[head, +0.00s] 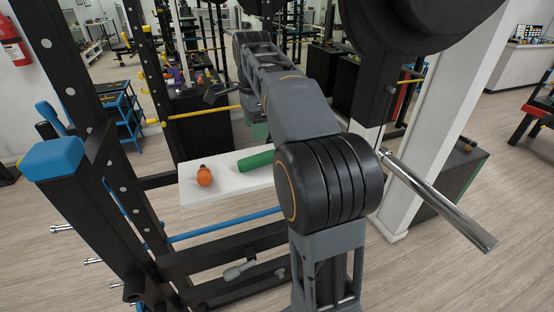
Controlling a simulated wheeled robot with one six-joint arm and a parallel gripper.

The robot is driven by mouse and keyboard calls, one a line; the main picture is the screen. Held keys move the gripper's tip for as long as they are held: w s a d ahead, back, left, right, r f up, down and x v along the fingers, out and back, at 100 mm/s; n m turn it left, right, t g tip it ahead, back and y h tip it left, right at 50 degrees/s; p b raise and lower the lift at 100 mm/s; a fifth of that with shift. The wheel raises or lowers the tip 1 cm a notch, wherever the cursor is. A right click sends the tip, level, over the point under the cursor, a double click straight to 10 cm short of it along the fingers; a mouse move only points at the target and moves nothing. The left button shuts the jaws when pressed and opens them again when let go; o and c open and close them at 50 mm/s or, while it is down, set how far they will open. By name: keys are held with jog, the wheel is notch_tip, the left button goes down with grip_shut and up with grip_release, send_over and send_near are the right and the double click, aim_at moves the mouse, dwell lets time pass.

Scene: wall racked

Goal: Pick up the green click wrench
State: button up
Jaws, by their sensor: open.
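A green rod-like thing (256,160), which I take for the green click wrench, lies on a white shelf (226,185) in the head view. Its right end reaches the edge of my arm, so I cannot tell whether more of it is hidden there.
An orange rounded thing (204,176) lies on the shelf left of the green one. A black rack post (85,110) with a blue cap stands at the left. A blue bar (222,226) runs below the shelf. A chrome bar (440,202) juts out at the right.

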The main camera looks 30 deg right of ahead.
aim_at(258, 156)
notch_tip(258, 156, down, 11)
jog(key=shift+r, duration=0.1)
dwell(0.6)
jog(key=shift+c, duration=0.2)
jog(key=shift+w, duration=0.1)
grip_shut()
